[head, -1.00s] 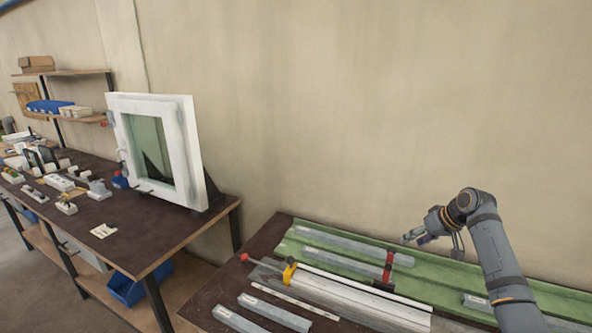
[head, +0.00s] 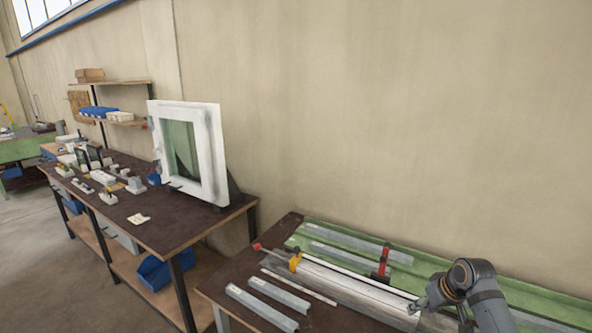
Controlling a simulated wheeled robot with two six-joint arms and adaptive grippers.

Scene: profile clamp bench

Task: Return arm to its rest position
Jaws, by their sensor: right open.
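My right arm comes in at the bottom right over the clamp bench (head: 228,272). My right gripper (head: 416,306) is open, with nothing visible between its fingers, near the right part of the long pale profile (head: 340,283). Part of the gripper is hidden by the arm's own wrist. A clamp with a yellow body (head: 295,262) and a red handle sits at the profile's left end. A red clamp (head: 382,264) stands further right. My left gripper is not in view.
Grey profiles (head: 262,305) lie at the bench's front left, others on the green mat (head: 312,225) behind. A second bench (head: 150,228) at left holds a white window frame (head: 208,150) and small parts. The wall stands close behind.

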